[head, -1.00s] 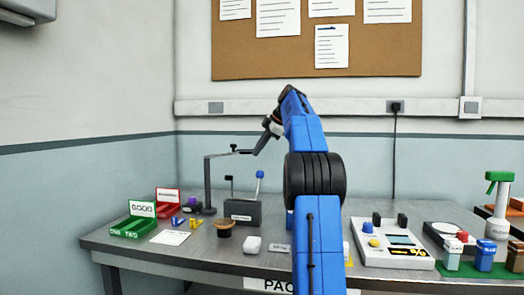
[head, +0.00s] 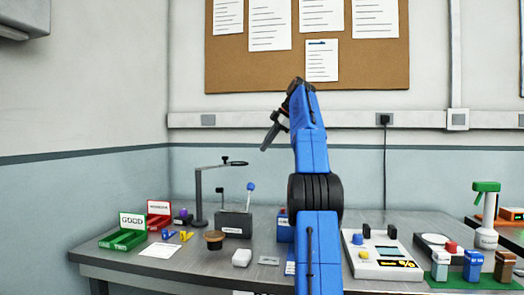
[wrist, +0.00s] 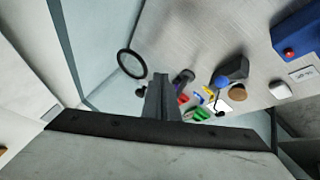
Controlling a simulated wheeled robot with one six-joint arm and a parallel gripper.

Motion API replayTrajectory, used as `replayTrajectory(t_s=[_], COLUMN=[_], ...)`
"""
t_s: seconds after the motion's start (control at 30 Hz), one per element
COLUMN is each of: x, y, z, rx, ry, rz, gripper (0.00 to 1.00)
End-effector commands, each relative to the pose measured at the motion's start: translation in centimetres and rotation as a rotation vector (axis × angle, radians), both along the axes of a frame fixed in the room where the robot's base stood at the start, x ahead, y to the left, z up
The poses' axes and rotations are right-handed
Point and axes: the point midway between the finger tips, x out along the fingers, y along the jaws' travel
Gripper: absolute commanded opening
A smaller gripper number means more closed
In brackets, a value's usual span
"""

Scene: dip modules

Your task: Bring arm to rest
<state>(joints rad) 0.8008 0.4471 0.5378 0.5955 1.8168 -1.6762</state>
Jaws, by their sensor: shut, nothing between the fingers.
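My blue arm rises in the middle of the head view, its upper part standing above the table. My gripper (head: 267,144) is at its end, pointing down and left in front of the wall, well above the table and touching nothing. In the wrist view my gripper (wrist: 161,82) shows as two dark fingers close together, shut and empty. The table (head: 185,262) is below it with its items standing apart from the gripper. My arm hides part of the table's middle.
A green tray (head: 123,239) and a red tray (head: 158,220) lie further left. A white device (head: 378,263) is on the right. The air around the gripper is clear.

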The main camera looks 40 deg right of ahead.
Motion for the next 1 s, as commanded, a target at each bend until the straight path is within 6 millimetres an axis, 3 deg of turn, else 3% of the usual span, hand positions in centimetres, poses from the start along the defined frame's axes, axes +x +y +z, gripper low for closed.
replayTrajectory(t_s=[0.77,0.87,1.0], x=[-0.3,-0.2,-0.1], y=[0.0,1.0,4.4], z=[0.4,0.5,0.5], rx=[0.001,0.012,0.05], ry=[0.001,0.008,0.035], rz=[-0.001,-0.017,-0.077], gripper=[0.0,0.0,0.0])
